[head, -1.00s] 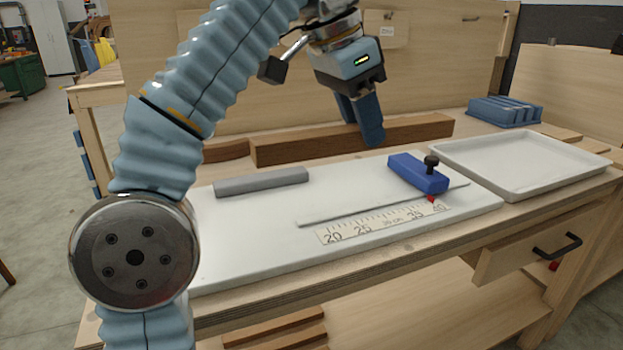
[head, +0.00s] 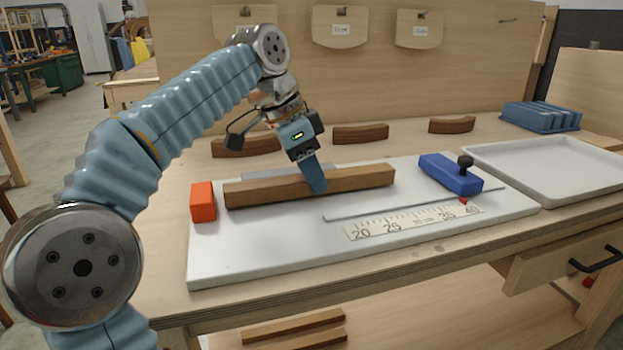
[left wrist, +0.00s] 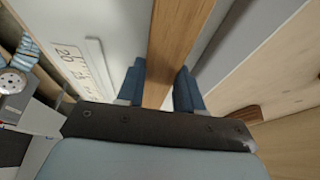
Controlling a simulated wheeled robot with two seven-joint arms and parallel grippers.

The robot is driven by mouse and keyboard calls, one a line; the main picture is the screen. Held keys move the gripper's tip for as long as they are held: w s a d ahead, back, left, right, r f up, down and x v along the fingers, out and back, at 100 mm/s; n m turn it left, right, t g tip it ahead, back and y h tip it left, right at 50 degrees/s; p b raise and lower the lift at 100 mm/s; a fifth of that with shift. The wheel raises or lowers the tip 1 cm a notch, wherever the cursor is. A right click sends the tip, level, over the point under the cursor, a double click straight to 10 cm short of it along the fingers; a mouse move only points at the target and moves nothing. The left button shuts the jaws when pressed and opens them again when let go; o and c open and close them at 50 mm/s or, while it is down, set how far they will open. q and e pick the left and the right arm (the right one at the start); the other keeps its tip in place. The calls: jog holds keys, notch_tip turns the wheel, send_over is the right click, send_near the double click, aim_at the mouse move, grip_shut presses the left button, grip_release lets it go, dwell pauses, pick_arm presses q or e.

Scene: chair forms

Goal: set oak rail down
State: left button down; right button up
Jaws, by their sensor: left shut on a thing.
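The oak rail (head: 262,190) is a long straight brown bar over the white board (head: 250,255). It lies roughly lengthwise, in front of a grey bar (head: 232,169) that it partly hides. My left gripper (head: 317,186) points down and is shut on the rail near its middle. In the left wrist view the rail (left wrist: 181,35) runs between the two blue fingers (left wrist: 160,88). I cannot tell whether the rail's underside touches the board. My right gripper is not in view.
A red block (head: 203,202) stands close to the rail's left end. A blue clamp block (head: 450,175) with a black knob is to the right, above a ruler strip (head: 412,222). Curved brown pieces (head: 360,133) lie behind. A white tray (head: 545,165) is at right.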

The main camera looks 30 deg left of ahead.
aim_at(296, 178)
pick_arm(q)
jog(key=shift+f, duration=0.25)
jog(key=c, duration=0.7)
grip_release()
jog(key=shift+c, duration=0.2)
jog(key=shift+r, duration=0.2)
jog(key=p+v, duration=0.2)
jog(key=v, duration=0.5)
jog(key=shift+r, duration=0.15)
jog(key=shift+v, duration=2.25)
jog(key=shift+s+a, duration=0.15)
